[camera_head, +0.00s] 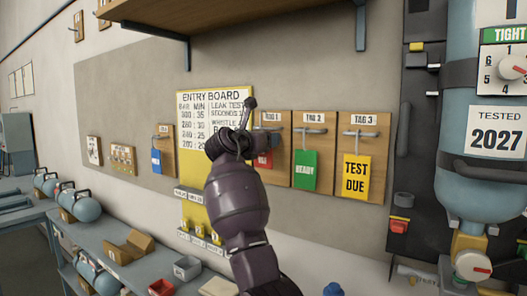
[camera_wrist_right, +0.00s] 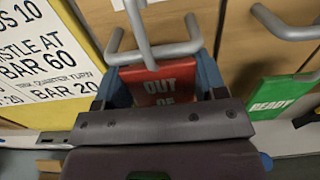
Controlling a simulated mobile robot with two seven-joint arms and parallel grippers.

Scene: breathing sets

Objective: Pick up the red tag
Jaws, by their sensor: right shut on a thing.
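The red tag (camera_head: 264,160) hangs at the TAG 1 board (camera_head: 271,181), mostly hidden behind my right gripper (camera_head: 247,147) in the head view. The right wrist view shows the red tag (camera_wrist_right: 160,93) with white lettering reading "OUT OF", its lower part hidden by the gripper body. My right gripper (camera_wrist_right: 160,82) is shut on the red tag, with a blue-grey finger at each side edge. A grey metal hook (camera_wrist_right: 165,48) stands right at the tag's top; I cannot tell whether the tag is still on it. My left gripper is not in view.
A green READY tag (camera_head: 305,170) and a yellow TEST DUE tag (camera_head: 356,178) hang to the right. The yellow entry board (camera_head: 184,150) is left of the gripper. A wooden shelf (camera_head: 210,14) juts out above. A large blue cylinder (camera_head: 485,195) stands at right.

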